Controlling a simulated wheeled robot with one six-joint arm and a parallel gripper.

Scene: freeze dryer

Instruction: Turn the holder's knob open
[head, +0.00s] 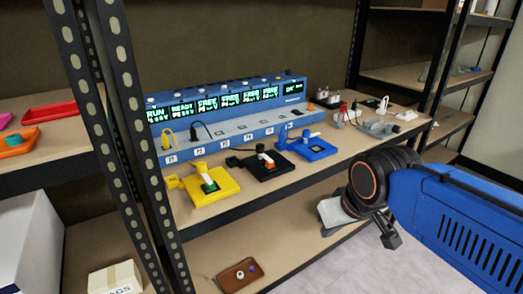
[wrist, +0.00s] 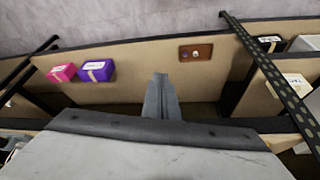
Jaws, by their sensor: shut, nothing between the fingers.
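Three flat holders stand in a row on the shelf in the head view: a yellow one (head: 215,189), a black one (head: 262,173) and a blue one (head: 318,150). Each has a raised block or arm at its left. My gripper (head: 390,238) is at the right, in front of the shelf edge, apart from all three holders. In the wrist view my gripper (wrist: 162,98) is shut and empty, and no holder shows there.
A long blue station (head: 230,126) with lit displays stands behind the holders. Dark uprights (head: 130,110) flank the shelf at left. Small devices (head: 380,128) sit at the right. A brown case (head: 238,274) lies on the lower shelf, also in the wrist view (wrist: 196,52), near pink (wrist: 63,73) and purple (wrist: 97,70) boxes.

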